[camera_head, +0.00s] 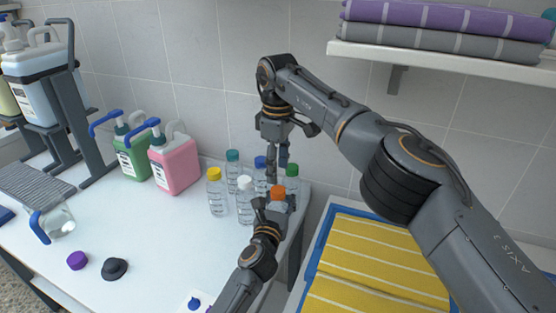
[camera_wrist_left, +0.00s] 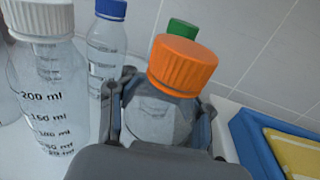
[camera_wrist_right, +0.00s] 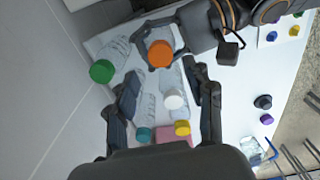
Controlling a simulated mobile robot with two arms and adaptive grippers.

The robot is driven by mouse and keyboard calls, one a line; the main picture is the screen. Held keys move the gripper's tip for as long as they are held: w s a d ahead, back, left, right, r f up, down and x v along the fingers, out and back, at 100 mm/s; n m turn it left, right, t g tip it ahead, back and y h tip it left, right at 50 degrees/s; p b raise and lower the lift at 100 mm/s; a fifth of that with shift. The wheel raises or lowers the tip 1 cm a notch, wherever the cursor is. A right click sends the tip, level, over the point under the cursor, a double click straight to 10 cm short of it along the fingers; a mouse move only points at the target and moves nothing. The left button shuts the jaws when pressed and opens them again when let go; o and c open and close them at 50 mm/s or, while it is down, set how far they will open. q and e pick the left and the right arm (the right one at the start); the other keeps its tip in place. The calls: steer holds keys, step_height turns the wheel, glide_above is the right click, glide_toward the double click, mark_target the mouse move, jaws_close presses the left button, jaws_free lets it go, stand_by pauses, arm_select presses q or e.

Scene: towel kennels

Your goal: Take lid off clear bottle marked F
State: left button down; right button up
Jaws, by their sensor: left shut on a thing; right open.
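Several clear bottles with coloured lids stand at the right end of the white table. My left gripper (camera_head: 271,204) is shut around the orange-lidded bottle (camera_wrist_left: 155,120), below its orange lid (camera_wrist_left: 183,66). The lid is on; the bottle leans in the left wrist view. My right gripper (camera_head: 279,152) is open and empty, pointing down above the bottles. No letter F is readable on any bottle; the white-lidded bottle (camera_wrist_left: 45,95) shows volume marks.
Close by stand bottles with yellow (camera_head: 214,174), teal (camera_head: 233,156), blue (camera_head: 260,162) and green (camera_head: 292,170) lids. Loose purple (camera_head: 77,260) and black (camera_head: 115,268) lids lie at front left. Pink (camera_head: 174,163) and green jugs stand behind. A blue crate of yellow towels (camera_head: 375,260) is right.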

mark_target(278, 189)
step_height(278, 189, down, 6)
steer(key=shift+r, duration=0.1)
steer(key=shift+c, duration=0.2)
